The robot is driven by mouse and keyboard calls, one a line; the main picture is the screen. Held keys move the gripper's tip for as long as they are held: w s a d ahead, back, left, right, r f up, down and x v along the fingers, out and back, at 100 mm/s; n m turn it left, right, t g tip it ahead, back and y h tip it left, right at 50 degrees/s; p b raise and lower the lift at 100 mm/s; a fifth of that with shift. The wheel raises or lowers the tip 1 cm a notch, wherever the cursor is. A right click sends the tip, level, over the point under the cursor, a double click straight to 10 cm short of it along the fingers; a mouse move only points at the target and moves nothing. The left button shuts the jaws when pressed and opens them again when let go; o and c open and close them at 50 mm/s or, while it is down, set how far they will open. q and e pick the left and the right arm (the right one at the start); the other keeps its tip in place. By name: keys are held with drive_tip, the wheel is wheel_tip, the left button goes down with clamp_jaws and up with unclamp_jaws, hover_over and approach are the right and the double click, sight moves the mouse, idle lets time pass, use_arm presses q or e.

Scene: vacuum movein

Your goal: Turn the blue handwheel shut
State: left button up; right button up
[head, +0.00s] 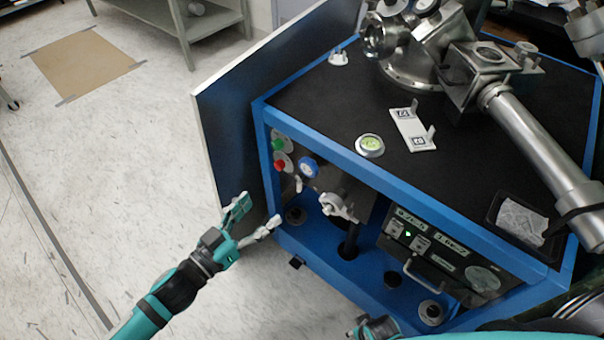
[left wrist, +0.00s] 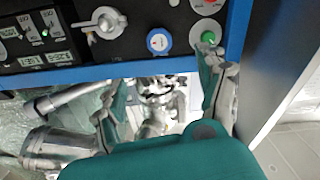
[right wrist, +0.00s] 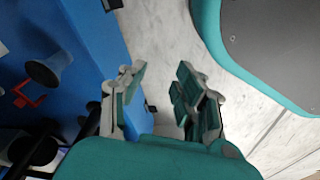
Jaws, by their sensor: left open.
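The small round blue handwheel (head: 308,167) with a pale centre is on the front of the blue-framed cart, right of the red and green buttons. It also shows in the left wrist view (left wrist: 159,41), beyond the fingertips and between the silver knob and the green button. My left gripper (head: 256,216) is open and empty, in front of the cart's left corner, below and left of the handwheel and apart from it. My right gripper (right wrist: 160,76) is open and empty beside a blue surface. The handwheel does not show in the right wrist view.
A silver lever knob (head: 338,207) sticks out right of the handwheel. The green button (head: 277,144) and red button (head: 280,164) lie to its left. An open panel (head: 225,140) stands at the cart's left side.

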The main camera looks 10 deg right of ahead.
sight(306, 168)
use_arm(q)
drive_tip(key=b+x, duration=0.1)
drive_tip(key=x, duration=1.2)
drive_tip(key=shift+w+d, duration=0.2)
drive_tip(key=shift+d, duration=0.05)
drive_tip(key=shift+w+d+b, duration=0.3)
drive_tip(key=shift+w+d, duration=0.1)
drive_tip(key=shift+d, duration=0.15)
use_arm(e)
drive_tip(key=shift+w+a+r, duration=0.1)
drive_tip(key=shift+w+r, duration=0.35)
drive_tip(key=shift+r, duration=0.35)
drive_tip(key=shift+w+r, duration=0.5)
drive_tip(key=shift+r, duration=0.25)
drive_tip(key=shift+w+a+r, duration=0.1)
drive_tip(key=shift+w+r, duration=0.35)
drive_tip(key=shift+r, duration=0.35)
use_arm(q)
drive_tip(key=shift+c, duration=0.4)
drive_tip(key=c, duration=1.1)
